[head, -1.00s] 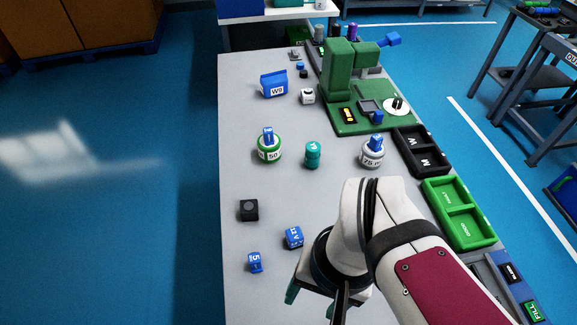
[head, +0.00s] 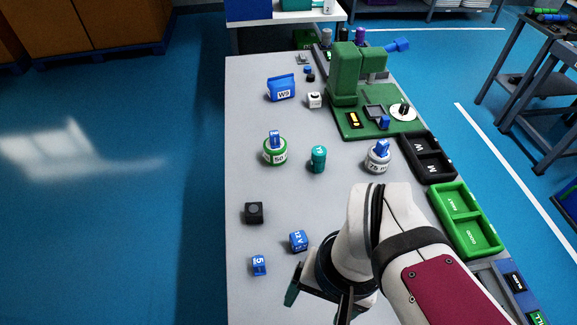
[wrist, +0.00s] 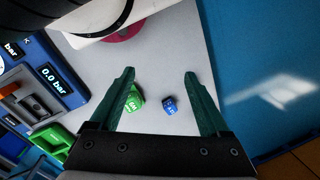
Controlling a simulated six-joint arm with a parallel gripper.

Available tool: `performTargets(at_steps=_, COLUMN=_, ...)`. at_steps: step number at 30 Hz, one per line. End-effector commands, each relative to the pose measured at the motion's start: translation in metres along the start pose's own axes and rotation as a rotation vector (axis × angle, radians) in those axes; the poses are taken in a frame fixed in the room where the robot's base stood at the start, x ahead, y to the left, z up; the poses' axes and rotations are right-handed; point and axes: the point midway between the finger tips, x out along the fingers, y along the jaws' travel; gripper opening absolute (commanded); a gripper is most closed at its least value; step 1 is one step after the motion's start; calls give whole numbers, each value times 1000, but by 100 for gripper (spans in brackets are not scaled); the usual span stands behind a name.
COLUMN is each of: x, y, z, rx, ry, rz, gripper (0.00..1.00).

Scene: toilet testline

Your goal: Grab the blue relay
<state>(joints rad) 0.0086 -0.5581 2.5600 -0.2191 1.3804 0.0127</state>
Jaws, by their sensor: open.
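Two small blue blocks are on the grey table in the head view. One is marked 12 V (head: 298,241) and the other is marked 5 (head: 259,265); I cannot tell for sure which is the relay. My gripper (head: 318,298) is at the near side of them, to the right, partly hidden by my arm. In the wrist view my gripper (wrist: 160,76) has its green fingers wide apart with nothing held. A blue block (wrist: 170,105) and a green block (wrist: 136,102) show on the table between the fingers in that view.
A black block (head: 254,213), a teal cylinder (head: 318,159) and two round weights with blue tops stand farther up the table. A green tray (head: 482,240) and a black tray (head: 444,165) line the right edge. The left table edge is clear.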

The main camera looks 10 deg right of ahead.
Motion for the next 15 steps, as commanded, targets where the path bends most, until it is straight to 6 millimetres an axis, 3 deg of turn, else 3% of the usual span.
performTargets(at_steps=5, x=-3, y=-2, z=-5, rx=-79, ry=-29, rz=48, gripper=80)
performTargets(at_steps=8, x=-7, y=-11, z=-27, rx=-341, ry=-120, rz=206, gripper=80)
performTargets(at_steps=11, x=-2, y=-37, z=-61, rx=-714, ry=-250, rz=439, gripper=80)
performTargets(at_steps=15, x=38, y=-100, z=-102, rx=-1221, ry=-444, rz=802, gripper=80)
